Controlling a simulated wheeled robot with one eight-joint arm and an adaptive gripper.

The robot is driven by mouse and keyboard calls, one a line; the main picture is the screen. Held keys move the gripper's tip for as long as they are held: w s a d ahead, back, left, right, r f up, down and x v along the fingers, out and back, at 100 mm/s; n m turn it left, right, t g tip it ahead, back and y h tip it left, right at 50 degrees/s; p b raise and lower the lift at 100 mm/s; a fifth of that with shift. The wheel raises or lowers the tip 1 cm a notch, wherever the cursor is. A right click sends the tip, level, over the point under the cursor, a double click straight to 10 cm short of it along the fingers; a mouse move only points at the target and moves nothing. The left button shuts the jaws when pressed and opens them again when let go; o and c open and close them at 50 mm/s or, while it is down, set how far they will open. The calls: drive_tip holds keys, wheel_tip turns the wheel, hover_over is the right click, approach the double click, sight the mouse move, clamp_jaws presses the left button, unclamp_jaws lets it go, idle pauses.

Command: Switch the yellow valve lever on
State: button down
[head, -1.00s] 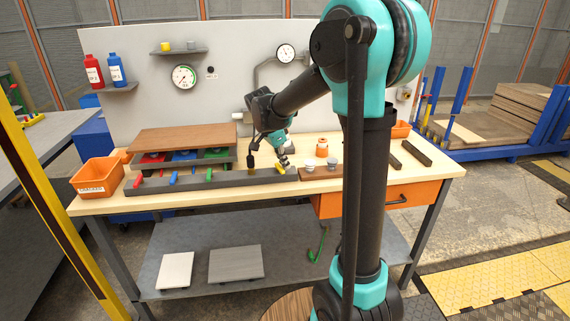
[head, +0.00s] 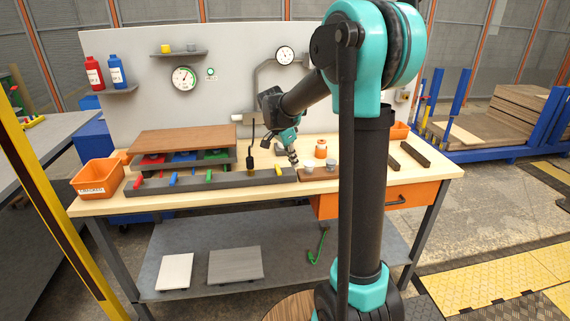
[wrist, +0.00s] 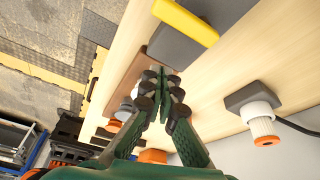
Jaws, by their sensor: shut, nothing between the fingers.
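The yellow valve lever (head: 278,170) sits at the right end of the dark block (head: 232,181) on the workbench. It lines up much like the block's other coloured levers. In the wrist view the yellow lever (wrist: 186,22) is a bar at the top, clear of my fingers. My gripper (head: 294,162) is just right of the lever, above the bench, apart from it. In the wrist view my gripper (wrist: 165,77) is shut with nothing in it. A small round indicator (head: 211,74) beside the gauge on the back panel looks green.
Red (head: 138,182), blue (head: 173,180) and green (head: 209,176) levers stand along the block. A brown board with small pale-topped knobs (head: 331,165) lies right of my gripper. An orange bin (head: 97,178) is at the left. A black upright handle (head: 251,150) stands behind the block.

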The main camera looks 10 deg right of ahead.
sight(284, 173)
drive_tip(key=w+v, duration=0.1)
drive_tip(key=v, duration=0.9)
drive_tip(key=shift+a, duration=0.25)
drive_tip(key=shift+s, duration=0.1)
